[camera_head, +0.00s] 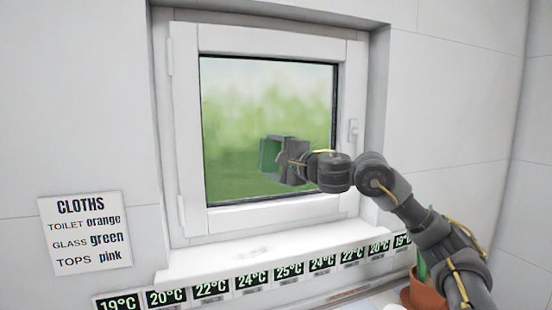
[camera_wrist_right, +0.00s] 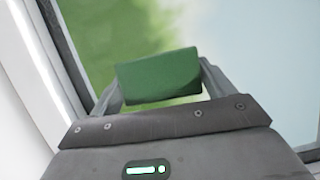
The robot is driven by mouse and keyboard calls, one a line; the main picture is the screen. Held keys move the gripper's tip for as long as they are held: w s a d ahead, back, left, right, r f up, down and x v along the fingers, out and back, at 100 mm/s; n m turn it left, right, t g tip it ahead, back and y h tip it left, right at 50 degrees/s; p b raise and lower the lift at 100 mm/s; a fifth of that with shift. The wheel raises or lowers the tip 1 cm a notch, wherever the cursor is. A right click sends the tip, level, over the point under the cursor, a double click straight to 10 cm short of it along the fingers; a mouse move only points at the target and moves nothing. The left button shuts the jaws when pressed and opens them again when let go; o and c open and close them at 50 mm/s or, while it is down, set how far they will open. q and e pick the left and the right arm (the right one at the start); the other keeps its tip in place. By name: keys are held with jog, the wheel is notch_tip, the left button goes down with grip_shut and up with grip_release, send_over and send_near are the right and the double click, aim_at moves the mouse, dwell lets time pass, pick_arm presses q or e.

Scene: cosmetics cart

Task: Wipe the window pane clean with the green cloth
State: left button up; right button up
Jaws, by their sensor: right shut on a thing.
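The window pane (camera_head: 230,95) sits in a white frame and shows blurred green and pale light. I cannot tell whether the cloth touches the glass. My left gripper is not in view.
A white sill (camera_head: 215,258) lies below the window, with a row of temperature labels (camera_head: 210,290) under it. A window handle (camera_head: 353,130) is on the right frame. A sign about cloths (camera_head: 85,233) hangs at left. A terracotta pot (camera_head: 428,294) stands lower right, partly behind my arm.

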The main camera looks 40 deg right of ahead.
jog(key=shift+d, duration=0.1)
jog(key=shift+s+d, duration=0.1)
jog(key=shift+d, duration=0.2)
jog(key=shift+s+d+b, duration=0.25)
jog(key=shift+d+b, duration=0.2)
jog(key=shift+d, duration=0.3)
jog(key=shift+s+d+b, duration=0.2)
jog(key=shift+d, duration=0.35)
jog(key=shift+s+d+b, duration=0.15)
jog(key=shift+s+d, duration=0.05)
jog(key=shift+d, duration=0.3)
jog(key=shift+s+d, duration=0.15)
jog(key=shift+d, duration=0.35)
jog(key=shift+s+d, duration=0.15)
jog(key=shift+d, duration=0.35)
